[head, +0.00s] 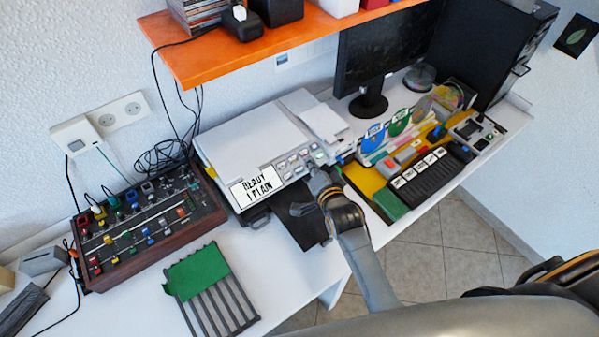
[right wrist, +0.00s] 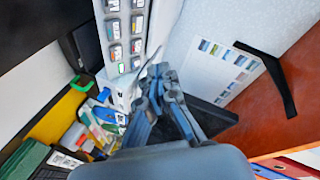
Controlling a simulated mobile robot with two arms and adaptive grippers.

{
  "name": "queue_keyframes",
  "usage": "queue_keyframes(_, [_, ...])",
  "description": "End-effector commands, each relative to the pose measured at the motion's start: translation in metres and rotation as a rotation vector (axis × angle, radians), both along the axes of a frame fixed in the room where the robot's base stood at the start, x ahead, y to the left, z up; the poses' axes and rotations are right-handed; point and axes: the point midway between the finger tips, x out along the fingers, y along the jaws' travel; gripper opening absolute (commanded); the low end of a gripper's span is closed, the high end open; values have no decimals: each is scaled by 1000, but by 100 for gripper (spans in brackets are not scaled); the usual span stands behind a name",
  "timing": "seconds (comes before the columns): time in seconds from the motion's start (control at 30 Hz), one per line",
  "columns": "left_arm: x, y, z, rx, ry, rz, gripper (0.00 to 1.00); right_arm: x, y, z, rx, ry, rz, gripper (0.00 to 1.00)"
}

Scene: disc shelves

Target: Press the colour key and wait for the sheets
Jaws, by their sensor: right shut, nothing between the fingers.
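The white printer (head: 250,135) stands at the back of the desk. Its display (head: 257,187) reads "READY 1 PLAIN". A key panel (head: 294,162) with several small keys lies right of the display; I cannot tell which is the colour key. A dark flat tray (head: 298,222) juts out at the front, partly behind my arm, with no sheets seen on it. My right gripper (head: 316,177) is shut and empty at the panel's right front edge. In the right wrist view its fingertips (right wrist: 157,78) are beside the keys (right wrist: 126,38); contact cannot be told. My left gripper is out of view.
A mixer panel (head: 145,222) with coloured knobs is on the left. A dark rack (head: 222,302) with a green piece lies in front. A yellow disc stand (head: 368,181) is on the right. An orange shelf (head: 255,50) overhangs the back. White desk shows between the rack and tray.

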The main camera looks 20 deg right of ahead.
Motion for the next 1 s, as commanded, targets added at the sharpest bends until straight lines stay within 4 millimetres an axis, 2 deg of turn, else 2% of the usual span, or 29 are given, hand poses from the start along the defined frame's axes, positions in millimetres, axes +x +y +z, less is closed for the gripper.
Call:
queue_keyframes(0.03, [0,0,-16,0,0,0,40,3,2,-15,0,-1,1,0])
queue_keyframes(0.3, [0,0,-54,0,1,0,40,20,7,-45,0,-1,1,0])
queue_keyframes(0.6, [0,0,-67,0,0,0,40,30,11,-60,1,-1,-1,0])
queue_keyframes(1.0, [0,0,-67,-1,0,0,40,31,11,-60,0,0,0,0])
